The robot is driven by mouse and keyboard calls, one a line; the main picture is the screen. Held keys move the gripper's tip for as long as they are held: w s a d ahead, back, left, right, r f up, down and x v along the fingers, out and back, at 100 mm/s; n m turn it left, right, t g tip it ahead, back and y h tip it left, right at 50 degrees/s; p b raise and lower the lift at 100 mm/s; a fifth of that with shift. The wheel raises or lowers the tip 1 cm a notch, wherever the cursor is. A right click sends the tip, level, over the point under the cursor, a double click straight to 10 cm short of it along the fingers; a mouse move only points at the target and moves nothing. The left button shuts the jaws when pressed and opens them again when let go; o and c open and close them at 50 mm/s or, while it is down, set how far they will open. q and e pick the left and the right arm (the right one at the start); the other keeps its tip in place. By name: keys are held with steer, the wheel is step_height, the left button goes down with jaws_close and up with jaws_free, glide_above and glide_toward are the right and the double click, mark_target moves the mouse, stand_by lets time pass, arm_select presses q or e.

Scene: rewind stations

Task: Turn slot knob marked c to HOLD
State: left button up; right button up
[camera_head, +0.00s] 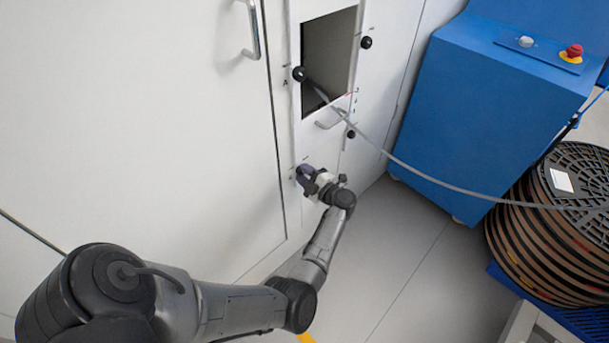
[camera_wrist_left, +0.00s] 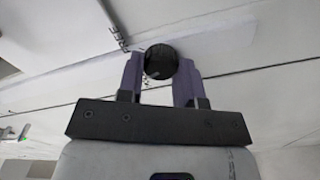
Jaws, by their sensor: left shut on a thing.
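My left gripper (camera_head: 306,175) is at the lower part of the white panel, below the opening. In the left wrist view, its two purple fingers (camera_wrist_left: 160,72) are shut on a round black knob (camera_wrist_left: 161,61), one on each side. In the head view the gripper hides this knob. My right gripper is not in view.
Other black knobs sit around the opening (camera_head: 328,60): one at its left (camera_head: 299,74), one at upper right (camera_head: 366,42), one at lower right (camera_head: 351,134). A grey cable (camera_head: 430,178) runs from the opening to the reel stack (camera_head: 540,235). A blue cabinet (camera_head: 480,110) stands at right.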

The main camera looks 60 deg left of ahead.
arm_select(q)
steer(key=n+b, duration=0.1)
steer(key=n, duration=0.3)
steer(key=shift+f+b, duration=0.2)
steer(key=shift+b, duration=0.15)
steer(key=shift+n, duration=0.7)
steer(key=shift+r, duration=0.1)
steer(key=o, duration=0.9)
steer(key=shift+o, duration=0.2)
steer(key=shift+d, duration=0.1)
